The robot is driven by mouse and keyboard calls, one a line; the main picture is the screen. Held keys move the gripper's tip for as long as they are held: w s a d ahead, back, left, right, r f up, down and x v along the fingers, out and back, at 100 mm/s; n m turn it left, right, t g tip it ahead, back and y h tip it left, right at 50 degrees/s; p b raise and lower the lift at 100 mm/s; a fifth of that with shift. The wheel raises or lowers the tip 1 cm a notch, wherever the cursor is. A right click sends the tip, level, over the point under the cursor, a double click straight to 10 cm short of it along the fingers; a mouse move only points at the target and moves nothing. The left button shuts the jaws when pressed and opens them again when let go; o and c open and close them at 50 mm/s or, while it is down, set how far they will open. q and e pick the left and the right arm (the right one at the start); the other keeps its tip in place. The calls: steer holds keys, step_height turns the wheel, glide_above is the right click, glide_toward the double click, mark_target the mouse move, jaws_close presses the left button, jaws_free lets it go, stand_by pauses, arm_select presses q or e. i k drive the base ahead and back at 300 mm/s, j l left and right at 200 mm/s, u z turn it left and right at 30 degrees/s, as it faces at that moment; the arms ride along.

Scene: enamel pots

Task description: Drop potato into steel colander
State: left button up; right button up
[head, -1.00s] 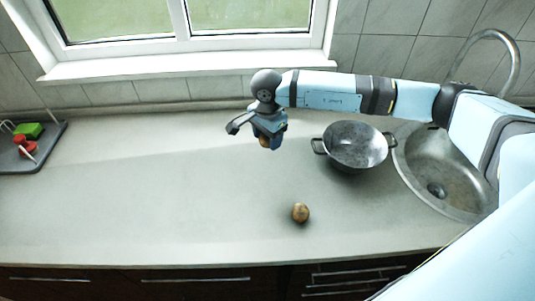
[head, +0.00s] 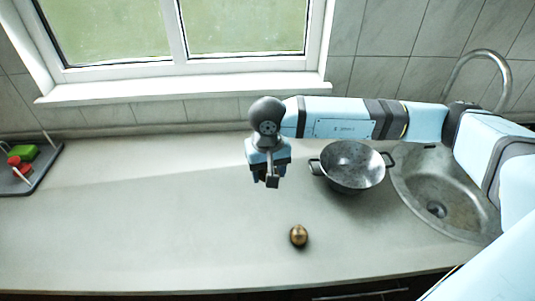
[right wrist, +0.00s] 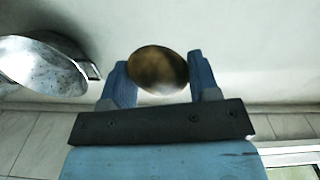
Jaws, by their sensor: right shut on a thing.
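My right gripper (head: 271,181) hangs over the counter, left of the steel colander (head: 352,165). In the right wrist view it is shut on a brown potato (right wrist: 158,68), held between its two blue fingers (right wrist: 158,80). The held potato is hidden in the head view. The colander is an open grey bowl with two side handles, standing upright and apart from the gripper; its interior looks empty. It also shows at the left of the right wrist view (right wrist: 40,68). Another brown potato (head: 299,236) lies on the counter in front of the colander. My left gripper is out of view.
A round sink (head: 455,212) with a curved tap (head: 508,75) lies just right of the colander. A dark tray (head: 38,175) with green and red items is at the far left. The counter's left and middle (head: 130,225) are clear. A window is behind.

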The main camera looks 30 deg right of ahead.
mark_target(353, 179)
steer(key=k+z, duration=0.1)
steer(key=z, duration=0.35)
steer(key=k+l+z, duration=0.1)
steer(key=z, duration=0.35)
steer(key=k+l+z, duration=0.1)
steer(key=z, duration=0.35)
steer(key=i+l+u, duration=0.15)
steer(key=u, duration=0.35)
steer(key=i+l+u, duration=0.1)
steer(key=l+u, duration=0.35)
steer(key=j, duration=0.1)
